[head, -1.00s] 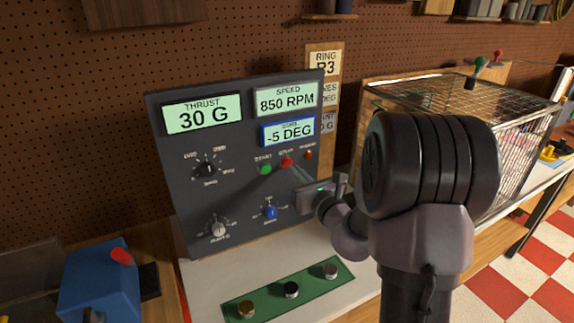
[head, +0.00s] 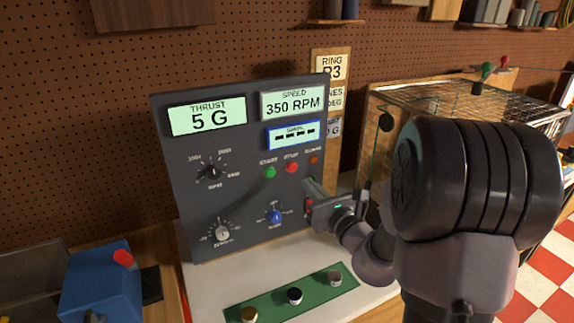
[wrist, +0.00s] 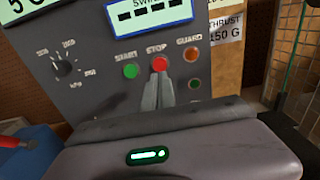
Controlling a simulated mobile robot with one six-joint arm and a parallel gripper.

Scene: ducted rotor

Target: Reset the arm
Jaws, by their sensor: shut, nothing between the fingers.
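My gripper (head: 307,187) is shut and empty. In the head view its tips are a little below and to the right of the red stop button (head: 291,168) on the dark control panel (head: 200,145). In the wrist view the closed fingers (wrist: 158,92) stand just below the stop button (wrist: 159,64), in front of the panel; I cannot tell how far off the panel they are. The panel reads thrust 5 G (head: 208,117), speed 350 RPM (head: 293,103), and dashes on the swirl display (head: 293,134).
A green start button (head: 269,172) and several knobs sit on the panel. A green strip (head: 268,302) with three round metal pieces lies on the white bench in front. A wire cage (head: 465,98) stands behind my arm at right. A blue box (head: 101,285) is at lower left.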

